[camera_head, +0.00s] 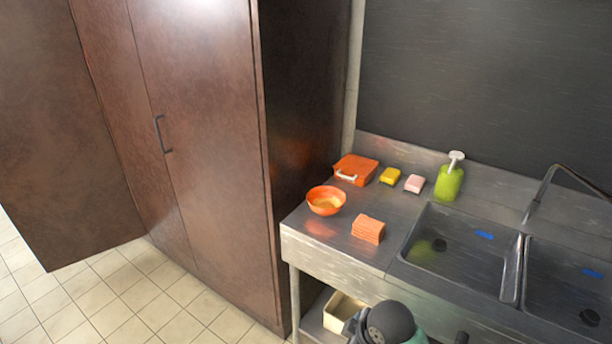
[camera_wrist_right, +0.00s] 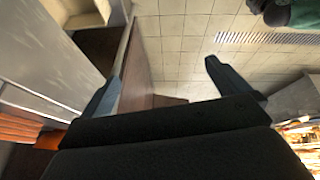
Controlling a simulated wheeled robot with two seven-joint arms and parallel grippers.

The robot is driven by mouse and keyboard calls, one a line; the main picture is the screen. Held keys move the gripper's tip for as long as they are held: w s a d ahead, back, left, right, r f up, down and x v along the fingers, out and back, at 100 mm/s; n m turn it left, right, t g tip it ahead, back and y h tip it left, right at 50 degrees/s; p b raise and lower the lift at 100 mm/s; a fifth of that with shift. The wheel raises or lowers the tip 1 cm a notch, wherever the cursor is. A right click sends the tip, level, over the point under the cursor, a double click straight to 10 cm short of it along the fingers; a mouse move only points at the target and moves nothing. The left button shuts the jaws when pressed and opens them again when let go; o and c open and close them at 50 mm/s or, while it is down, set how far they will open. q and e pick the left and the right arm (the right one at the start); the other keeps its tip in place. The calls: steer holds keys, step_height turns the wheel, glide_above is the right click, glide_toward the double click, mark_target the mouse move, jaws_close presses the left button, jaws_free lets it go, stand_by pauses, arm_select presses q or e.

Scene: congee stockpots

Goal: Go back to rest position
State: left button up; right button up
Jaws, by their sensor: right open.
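My right gripper (camera_wrist_right: 162,71) is open in the right wrist view, with its two dark fingers wide apart. Nothing is between them; tiled floor and a brown panel show beyond. A dark rounded part of my own arm (camera_head: 390,325) shows at the bottom edge of the head view, but no fingers are visible there. My left gripper is not in view. On the steel counter (camera_head: 335,246) stand an orange bowl (camera_head: 326,205) with something yellowish inside and an orange ridged block (camera_head: 368,229). Neither is touched by a gripper.
Behind them are an orange box (camera_head: 355,169), yellow sponge (camera_head: 390,176), pink sponge (camera_head: 414,184) and green pump bottle (camera_head: 449,182). A double sink (camera_head: 455,248) with a faucet (camera_head: 545,190) is at right. A tall brown cabinet (camera_head: 205,120) stands left, one door (camera_head: 60,150) open over free tiled floor.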

steer(key=s+d+f+m+h, duration=0.2)
steer(key=s+d+f+m, duration=0.1)
steer(key=s+d+m, duration=0.4)
steer(key=s+d+f+m+h, duration=0.1)
steer(key=s+d+f+m, duration=0.25)
steer(key=s, duration=0.55)
steer(key=s+d+f+x, duration=0.1)
steer(key=s+x, duration=0.1)
steer(key=x, duration=0.9)
steer(key=s+x, duration=0.2)
steer(key=x, duration=0.8)
steer(key=s+f, duration=0.3)
steer(key=f, duration=0.9)
steer(key=s+a+f+g, duration=0.1)
steer(key=s+f, duration=0.3)
steer(key=f, duration=0.9)
steer(key=shift+s+a+g, duration=0.15)
steer(key=shift+s+g, duration=0.15)
